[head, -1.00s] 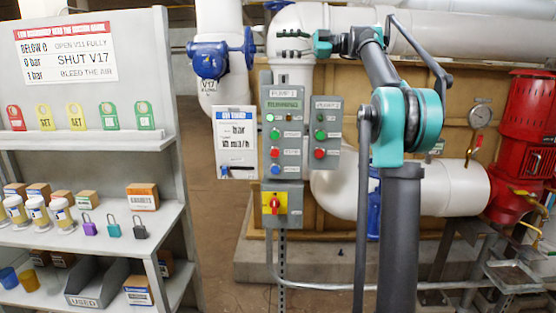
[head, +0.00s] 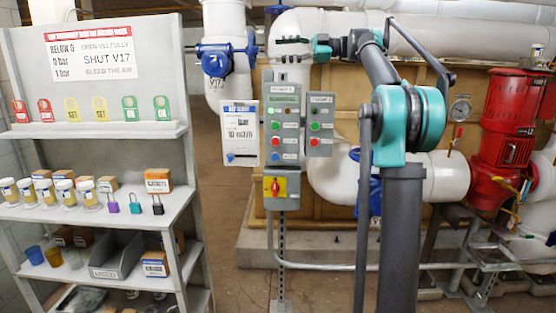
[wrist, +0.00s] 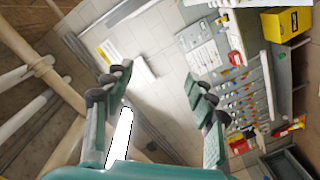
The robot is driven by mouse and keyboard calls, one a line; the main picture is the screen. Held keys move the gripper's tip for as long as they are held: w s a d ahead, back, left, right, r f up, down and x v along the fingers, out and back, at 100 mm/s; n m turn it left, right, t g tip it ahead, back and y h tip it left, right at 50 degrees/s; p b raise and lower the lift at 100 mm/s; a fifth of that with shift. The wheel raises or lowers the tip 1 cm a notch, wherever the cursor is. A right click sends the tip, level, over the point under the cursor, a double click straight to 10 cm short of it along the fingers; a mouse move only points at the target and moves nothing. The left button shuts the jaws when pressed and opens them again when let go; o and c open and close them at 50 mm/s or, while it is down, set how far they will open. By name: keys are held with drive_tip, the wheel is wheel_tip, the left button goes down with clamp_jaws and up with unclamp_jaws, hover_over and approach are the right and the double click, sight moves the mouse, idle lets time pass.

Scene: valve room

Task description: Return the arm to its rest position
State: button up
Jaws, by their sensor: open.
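My arm rises at the right of centre in the head view, bent at a teal elbow joint. My gripper (head: 288,49) is at its upper end, pointing left above the grey control panel. In the wrist view my gripper (wrist: 162,86) shows two dark, padded fingers spread wide apart. Nothing is between them, only the distant tiled floor and wall behind. In the head view the gripper overlaps the white pipe (head: 292,72) in the picture; I cannot tell the gap between them.
A grey shelf (head: 95,133) with tags, jars and padlocks stands at the left. The control panel (head: 285,125), blue valve V17 (head: 215,60) and red pump (head: 508,115) stand ahead. Bare floor (head: 222,235) lies between shelf and panel. The wrist view shows a yellow box (wrist: 286,24).

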drive_tip(key=s+d+f+m+t+h, duration=0.1)
drive_tip(key=s+f+m+h, duration=0.3)
drive_tip(key=f, duration=0.8)
drive_tip(key=s+d+f+m+h, duration=0.15)
drive_tip(key=s+f+m, duration=0.3)
drive_tip(key=f, duration=0.65)
drive_tip(key=s+d+f+m+t+h, duration=0.1)
drive_tip(key=s+f+m+h, duration=0.4)
drive_tip(key=f, duration=0.7)
drive_tip(key=s+d+f+m+h, duration=0.2)
drive_tip(key=s+d+f+m, duration=0.2)
drive_tip(key=s+f, duration=0.4)
drive_tip(key=s+d+f+m+t+h, duration=0.1)
drive_tip(key=s+d+f+m, duration=0.4)
drive_tip(key=f, duration=0.7)
drive_tip(key=s+d+f+m+h, duration=0.4)
drive_tip(key=s+f, duration=0.6)
drive_tip(key=shift+s+d+t, duration=0.3)
drive_tip(key=shift+s+d, duration=0.05)
drive_tip(key=shift+d, duration=0.05)
drive_tip(key=shift+m, duration=0.25)
